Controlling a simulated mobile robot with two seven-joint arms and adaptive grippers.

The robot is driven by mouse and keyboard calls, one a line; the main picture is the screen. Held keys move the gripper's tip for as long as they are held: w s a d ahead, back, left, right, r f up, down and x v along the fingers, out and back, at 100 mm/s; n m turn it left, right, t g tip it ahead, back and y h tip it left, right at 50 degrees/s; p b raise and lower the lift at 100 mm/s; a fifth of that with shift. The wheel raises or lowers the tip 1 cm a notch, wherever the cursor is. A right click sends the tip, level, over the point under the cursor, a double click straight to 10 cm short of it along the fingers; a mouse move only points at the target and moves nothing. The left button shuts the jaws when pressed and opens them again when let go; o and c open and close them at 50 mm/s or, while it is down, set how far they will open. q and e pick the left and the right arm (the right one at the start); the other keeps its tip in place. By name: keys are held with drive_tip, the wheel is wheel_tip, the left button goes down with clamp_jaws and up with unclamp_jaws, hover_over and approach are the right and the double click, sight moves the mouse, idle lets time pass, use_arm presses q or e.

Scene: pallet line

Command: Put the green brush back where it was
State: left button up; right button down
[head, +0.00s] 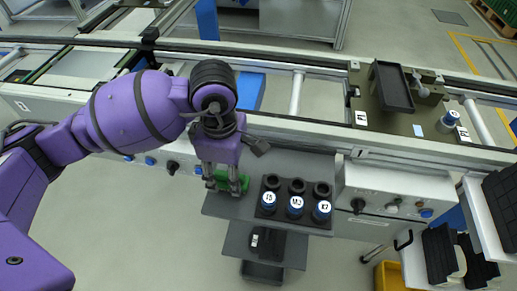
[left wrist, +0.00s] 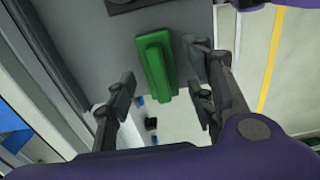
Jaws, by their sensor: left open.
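The green brush (head: 219,178) lies on a grey shelf (head: 225,206) at the front of the line, partly hidden by my left gripper in the head view. My left gripper (head: 224,184) points down over it with its fingers open. In the left wrist view the brush (left wrist: 157,65) shows between the two spread fingers of the gripper (left wrist: 162,75), with a gap on each side. The brush's near end is close to the shelf's edge. I cannot tell how high the fingertips are above the shelf. My right gripper is not in view.
Right of the brush a black holder (head: 266,212) carries several blue-labelled cylinders. A lower shelf (head: 236,240) with a dark item is below. A control box (head: 395,192) stands to the right. The conveyor (head: 300,136) runs behind, with a dark tray (head: 391,87) on a fixture.

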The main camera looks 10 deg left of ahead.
use_arm(q)
wheel_tip(320, 180, up, 9)
drive_tip(key=shift+f, duration=0.1)
idle(0.4)
